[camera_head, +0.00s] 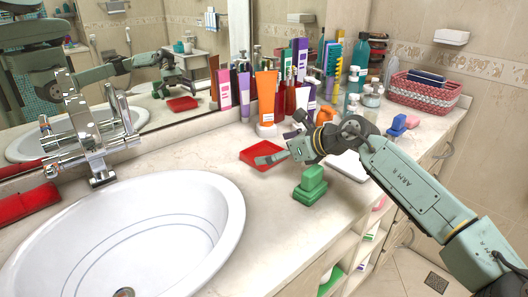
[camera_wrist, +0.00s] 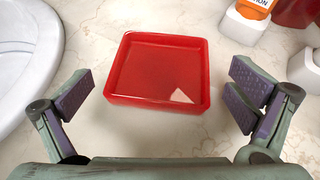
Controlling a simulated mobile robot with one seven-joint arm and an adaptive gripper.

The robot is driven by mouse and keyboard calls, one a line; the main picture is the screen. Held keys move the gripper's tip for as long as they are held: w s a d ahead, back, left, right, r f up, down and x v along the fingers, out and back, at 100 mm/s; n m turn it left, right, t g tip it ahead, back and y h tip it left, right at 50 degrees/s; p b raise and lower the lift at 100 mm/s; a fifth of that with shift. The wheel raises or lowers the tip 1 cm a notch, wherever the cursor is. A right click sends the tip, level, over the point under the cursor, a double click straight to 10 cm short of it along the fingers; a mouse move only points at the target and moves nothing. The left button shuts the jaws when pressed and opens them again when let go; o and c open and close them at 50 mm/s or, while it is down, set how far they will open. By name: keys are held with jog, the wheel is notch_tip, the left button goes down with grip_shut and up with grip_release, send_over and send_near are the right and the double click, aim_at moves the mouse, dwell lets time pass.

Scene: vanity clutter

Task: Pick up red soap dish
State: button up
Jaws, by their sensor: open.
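The red soap dish (camera_head: 259,154) is a shallow square tray lying on the marble counter, right of the sink. In the wrist view the red soap dish (camera_wrist: 157,72) sits upright in the upper middle, with nothing in it apart from a pale patch near its lower right corner. My gripper (camera_head: 277,157) is over the counter beside the dish, partly covering its right side in the head view. In the wrist view my gripper (camera_wrist: 158,97) is open and empty, its two fingers spread wide on the left and right of the dish, apart from it.
The white sink (camera_head: 232,200) lies to the left. Green soap blocks (camera_head: 311,182) stand at the front edge. An orange tube (camera_head: 266,92) and several bottles crowd the back by the mirror. A second red dish (camera_head: 27,202) lies far left. A woven basket (camera_head: 425,92) stands back right.

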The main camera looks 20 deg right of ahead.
jog(key=shift+x, duration=1.4)
jog(key=shift+c, duration=0.4)
jog(key=c, duration=0.9)
jog(key=shift+r, duration=0.1)
jog(key=shift+c, duration=0.6)
jog(key=shift+r, duration=0.1)
